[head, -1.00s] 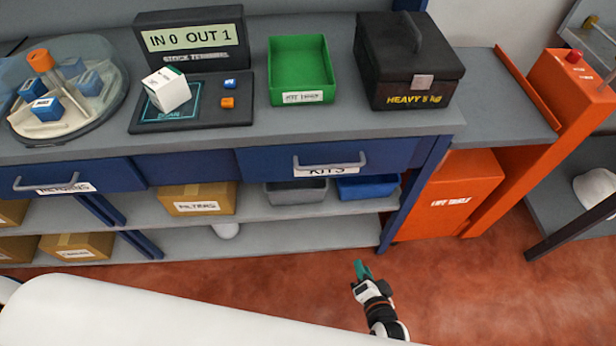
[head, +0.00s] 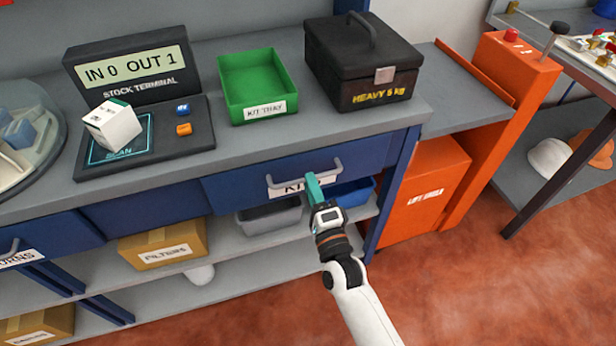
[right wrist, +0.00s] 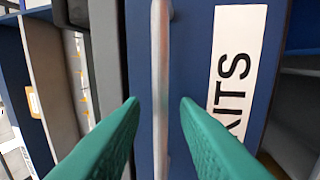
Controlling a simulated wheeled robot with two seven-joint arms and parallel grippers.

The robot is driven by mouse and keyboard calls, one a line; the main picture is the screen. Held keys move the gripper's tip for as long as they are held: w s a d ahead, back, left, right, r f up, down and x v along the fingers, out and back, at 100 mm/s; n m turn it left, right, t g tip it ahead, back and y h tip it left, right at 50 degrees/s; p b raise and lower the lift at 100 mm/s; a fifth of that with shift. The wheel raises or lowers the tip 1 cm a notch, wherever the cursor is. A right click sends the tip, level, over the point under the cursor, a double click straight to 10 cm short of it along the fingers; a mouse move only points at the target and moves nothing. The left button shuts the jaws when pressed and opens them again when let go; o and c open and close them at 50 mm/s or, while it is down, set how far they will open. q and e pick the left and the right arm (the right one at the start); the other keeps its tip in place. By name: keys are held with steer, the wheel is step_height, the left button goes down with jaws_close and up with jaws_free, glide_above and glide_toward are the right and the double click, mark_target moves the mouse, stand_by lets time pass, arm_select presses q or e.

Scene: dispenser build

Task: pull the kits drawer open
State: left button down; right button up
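The kits drawer (head: 235,188) is a blue drawer front under the counter, and it looks shut. Its grey bar handle (head: 283,180) runs across the front above a white KITS label. My right gripper (head: 313,182) is in front of the handle's right part and hides some of the label. In the right wrist view the gripper's two teal fingers (right wrist: 160,105) are open, with the handle (right wrist: 160,60) running between them. I see a gap on both sides of the handle. The label (right wrist: 232,70) lies to the right. My left gripper is not in view.
On the counter stand the stock terminal (head: 130,72), a green kit tray (head: 258,88) and a black heavy box (head: 362,62). Below the drawer are a grey bin (head: 270,217) and a blue bin (head: 352,193). An orange lift table (head: 425,190) stands to the right. The red floor in front is clear.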

steer(key=shift+x, duration=1.4)
steer(key=shift+c, duration=0.6)
jaws_close()
